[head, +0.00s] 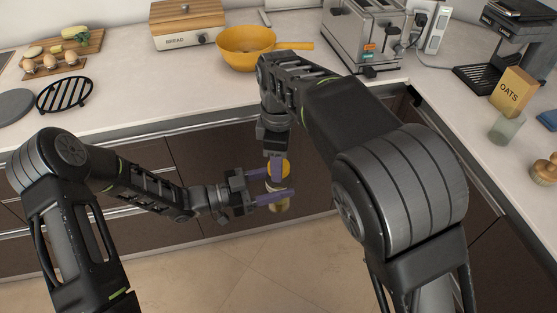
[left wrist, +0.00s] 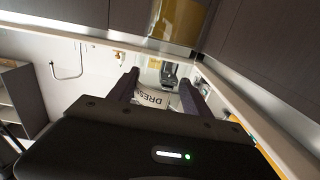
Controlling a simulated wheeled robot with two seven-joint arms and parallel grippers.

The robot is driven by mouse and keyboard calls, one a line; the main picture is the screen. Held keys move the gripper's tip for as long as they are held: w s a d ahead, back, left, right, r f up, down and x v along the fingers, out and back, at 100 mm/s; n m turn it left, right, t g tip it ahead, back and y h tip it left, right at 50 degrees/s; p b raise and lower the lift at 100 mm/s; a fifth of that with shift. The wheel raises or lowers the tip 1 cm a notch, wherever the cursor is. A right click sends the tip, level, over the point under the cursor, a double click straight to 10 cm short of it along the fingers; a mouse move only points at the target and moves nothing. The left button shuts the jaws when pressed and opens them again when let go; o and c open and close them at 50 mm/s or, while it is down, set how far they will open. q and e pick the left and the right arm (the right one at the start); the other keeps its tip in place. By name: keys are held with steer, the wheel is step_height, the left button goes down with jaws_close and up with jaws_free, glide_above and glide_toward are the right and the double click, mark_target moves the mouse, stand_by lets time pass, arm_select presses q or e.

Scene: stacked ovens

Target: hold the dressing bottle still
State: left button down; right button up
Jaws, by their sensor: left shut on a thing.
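The dressing bottle (head: 279,205) is in front of the lower cabinets, off the counter, with a yellow-orange cap (head: 284,168) on top. It looks roughly upright in the head view. My left gripper (head: 275,195) is shut on the bottle's body from the left, one purple finger on each side. In the left wrist view the bottle's white label (left wrist: 152,99), reading "DRES", shows between the fingers. My right gripper (head: 277,160) points down from above at the cap. Its fingers overlap the cap, and whether they grip it is hidden.
The counter edge runs behind both grippers, with dark cabinet fronts below. On the counter are a yellow pan (head: 245,58), a toaster (head: 362,45), a bread box (head: 187,25), an oats box (head: 513,92) and a cup (head: 506,128). The floor below the bottle is clear.

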jaws_close()
steer(key=m, duration=1.8)
steer(key=o, duration=0.6)
jaws_free()
steer(key=shift+o, duration=0.2)
